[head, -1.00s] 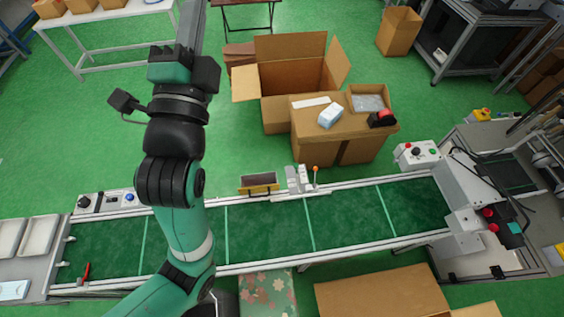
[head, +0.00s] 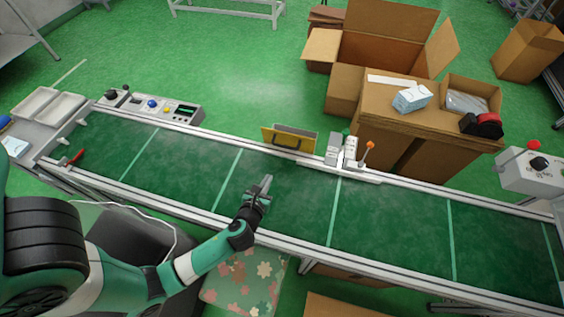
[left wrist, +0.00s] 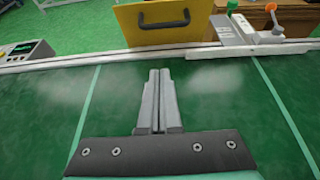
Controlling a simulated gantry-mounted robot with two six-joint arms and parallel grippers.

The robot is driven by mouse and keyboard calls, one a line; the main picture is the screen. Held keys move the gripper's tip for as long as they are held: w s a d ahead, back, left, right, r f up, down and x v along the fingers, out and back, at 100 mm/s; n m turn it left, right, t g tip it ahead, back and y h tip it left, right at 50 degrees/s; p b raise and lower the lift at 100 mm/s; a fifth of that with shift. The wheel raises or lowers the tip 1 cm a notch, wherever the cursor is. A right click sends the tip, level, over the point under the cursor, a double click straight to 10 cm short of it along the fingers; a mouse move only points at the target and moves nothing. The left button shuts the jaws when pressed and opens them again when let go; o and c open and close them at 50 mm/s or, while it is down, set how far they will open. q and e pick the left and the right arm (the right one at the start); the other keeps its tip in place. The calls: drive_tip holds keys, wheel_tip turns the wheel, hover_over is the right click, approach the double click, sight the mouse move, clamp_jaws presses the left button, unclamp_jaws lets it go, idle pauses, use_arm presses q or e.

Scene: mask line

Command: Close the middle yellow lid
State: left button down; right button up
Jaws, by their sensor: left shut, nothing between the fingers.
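The yellow lid (head: 288,141) is a flat panel with a black handle at the far rail of the green conveyor. It stands steeply, facing the belt, with a dark box-like space partly showing behind its top edge. My right gripper is not in view.
A grey fixture with an orange-tipped lever (head: 367,150) stands just right of the lid. A control panel (head: 155,107) sits on the far rail at left. Cardboard boxes (head: 390,50) stand behind. The belt (head: 185,165) is mostly clear; red-handled pliers (head: 73,158) lie at its left end.

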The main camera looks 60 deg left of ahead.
sight(286, 147)
use_arm(q)
drive_tip(key=b+x, duration=0.5)
drive_tip(key=x, duration=0.5)
drive_tip(key=shift+w+a+f, duration=0.1)
drive_tip(key=shift+w, duration=0.1)
drive_tip(key=shift+w+a+r, duration=1.05)
drive_tip(key=shift+w+a, duration=0.1)
drive_tip(key=shift+a, duration=0.1)
